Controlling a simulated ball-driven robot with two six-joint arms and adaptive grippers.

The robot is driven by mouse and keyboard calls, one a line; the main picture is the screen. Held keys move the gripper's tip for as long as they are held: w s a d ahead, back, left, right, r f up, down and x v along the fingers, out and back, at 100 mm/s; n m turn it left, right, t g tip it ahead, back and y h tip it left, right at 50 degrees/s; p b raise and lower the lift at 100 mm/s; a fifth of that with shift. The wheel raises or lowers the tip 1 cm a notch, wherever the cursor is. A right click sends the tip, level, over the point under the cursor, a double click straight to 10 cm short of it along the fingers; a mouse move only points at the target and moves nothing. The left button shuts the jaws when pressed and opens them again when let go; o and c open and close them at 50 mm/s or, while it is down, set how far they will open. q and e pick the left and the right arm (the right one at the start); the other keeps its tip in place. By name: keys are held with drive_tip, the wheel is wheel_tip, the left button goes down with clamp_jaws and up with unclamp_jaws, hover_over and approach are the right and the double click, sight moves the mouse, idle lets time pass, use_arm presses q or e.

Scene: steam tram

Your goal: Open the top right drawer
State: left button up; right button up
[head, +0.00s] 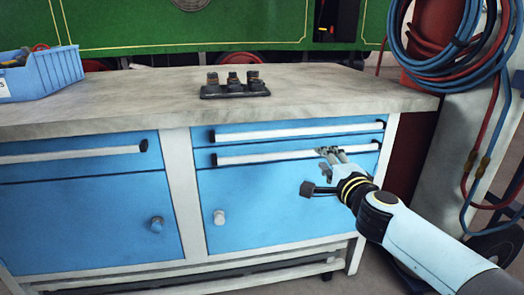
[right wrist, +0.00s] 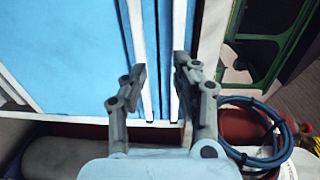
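The top right drawer (head: 234,142) is a shallow blue front under the worktop, with a long pale bar handle (head: 290,132); it looks shut. A second drawer (head: 222,174) below it has a similar handle (head: 262,156). My right gripper (head: 328,152) is in front of the right part of the lower handle, below the top handle. In the right wrist view its two fingers (right wrist: 161,70) are apart, with pale handle bars showing between and behind them. I cannot tell whether they touch a bar. My left gripper is not in view.
A grey worktop (head: 330,92) bears a black block with three knobs (head: 234,88) and a blue bin (head: 42,75). Coiled hoses (head: 445,50) hang at the right. A left drawer (head: 70,155) looks shut.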

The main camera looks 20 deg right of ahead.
sight(306, 132)
drive_tip(key=shift+t, duration=0.5)
drive_tip(key=b+x, duration=0.1)
drive_tip(key=x, duration=0.3)
drive_tip(key=r+b+x, duration=0.1)
drive_tip(key=x, duration=0.3)
drive_tip(key=r+b+x, duration=0.1)
drive_tip(key=x, duration=0.3)
drive_tip(key=shift+a, duration=0.4)
drive_tip(key=shift+w+d, duration=0.15)
drive_tip(key=shift+w, duration=0.4)
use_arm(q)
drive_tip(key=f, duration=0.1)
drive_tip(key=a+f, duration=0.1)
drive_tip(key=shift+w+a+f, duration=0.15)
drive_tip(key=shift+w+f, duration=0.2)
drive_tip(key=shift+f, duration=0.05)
use_arm(e)
drive_tip(key=shift+r, duration=0.1)
clamp_jaws()
